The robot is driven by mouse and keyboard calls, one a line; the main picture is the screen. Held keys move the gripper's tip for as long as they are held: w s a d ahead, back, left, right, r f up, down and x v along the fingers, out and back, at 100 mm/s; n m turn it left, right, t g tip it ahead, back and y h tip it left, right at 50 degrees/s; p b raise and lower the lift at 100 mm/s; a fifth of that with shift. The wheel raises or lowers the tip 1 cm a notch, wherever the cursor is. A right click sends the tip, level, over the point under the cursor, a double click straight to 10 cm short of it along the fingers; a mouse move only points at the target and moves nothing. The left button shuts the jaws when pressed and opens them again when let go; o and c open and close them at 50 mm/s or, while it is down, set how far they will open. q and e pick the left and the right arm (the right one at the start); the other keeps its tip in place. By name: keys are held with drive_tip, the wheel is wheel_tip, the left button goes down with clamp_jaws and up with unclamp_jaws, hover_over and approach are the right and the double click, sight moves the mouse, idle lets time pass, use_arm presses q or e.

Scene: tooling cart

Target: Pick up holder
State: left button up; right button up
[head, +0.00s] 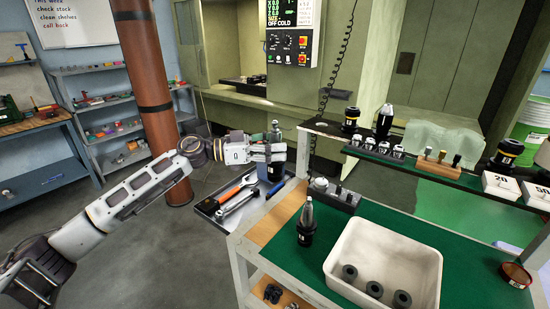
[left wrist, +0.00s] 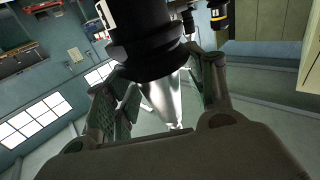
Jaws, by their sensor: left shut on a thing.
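My left gripper (head: 268,152) is shut on a tool holder, above the grey side tray. The holder (head: 276,171) has a black lower body below the fingers and a grey tip above them. In the left wrist view, the black collar and silver taper of the holder (left wrist: 155,50) show between the two fingers of my left gripper (left wrist: 160,95). A second holder (head: 306,222) stands upright on the green cart top, its silver taper pointing up. My right gripper is not in view.
The side tray (head: 208,206) holds wrenches and an orange-handled tool. A white bin (head: 347,244) with several dark rings stands on the green cart top (head: 462,262). A raised shelf (head: 405,160) behind carries more holders and a wooden block. A brown pillar (head: 150,90) stands behind my left arm.

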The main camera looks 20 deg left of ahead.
sight(275, 121)
use_arm(q)
wheel_tip(275, 121, up, 7)
drive_tip(key=shift+f+p, duration=0.2)
drive_tip(key=shift+p, duration=0.2)
drive_tip(key=shift+r, duration=1.2)
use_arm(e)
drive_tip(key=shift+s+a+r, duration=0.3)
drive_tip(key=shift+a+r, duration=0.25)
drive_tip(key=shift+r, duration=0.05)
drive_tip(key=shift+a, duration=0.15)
use_arm(q)
drive_tip(key=shift+r+p, duration=0.1)
drive_tip(key=shift+p, duration=0.75)
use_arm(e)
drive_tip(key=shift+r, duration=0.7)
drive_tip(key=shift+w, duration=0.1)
